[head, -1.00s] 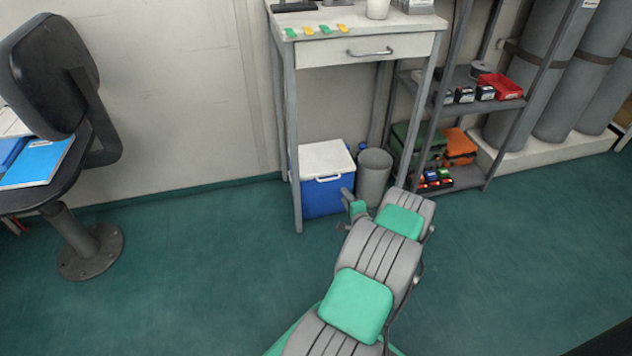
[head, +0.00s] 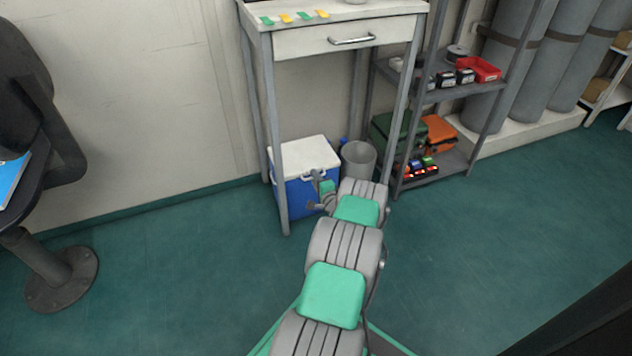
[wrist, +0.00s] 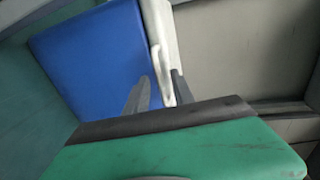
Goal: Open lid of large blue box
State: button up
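The large blue box (head: 295,198) stands on the floor under the table, with its white lid (head: 302,152) lying shut on top. A white handle (head: 308,177) shows at its front. In the wrist view the blue side (wrist: 95,58) fills the left, the white lid edge (wrist: 160,18) runs beside it, and the white handle (wrist: 157,68) lies close to the fingertips. My gripper (head: 318,188) is at the box's front. In the wrist view its two fingers (wrist: 158,84) are apart, with the handle's end between or just beyond them; contact cannot be told.
A table (head: 350,20) with a drawer stands over the box, its front leg (head: 279,150) close by the box's front. A grey bin (head: 358,162) stands right of the box. A shelf (head: 440,97) with several items is further right.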

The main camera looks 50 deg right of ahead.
grip_shut()
jog(key=shift+s, duration=0.1)
dwell(1.2)
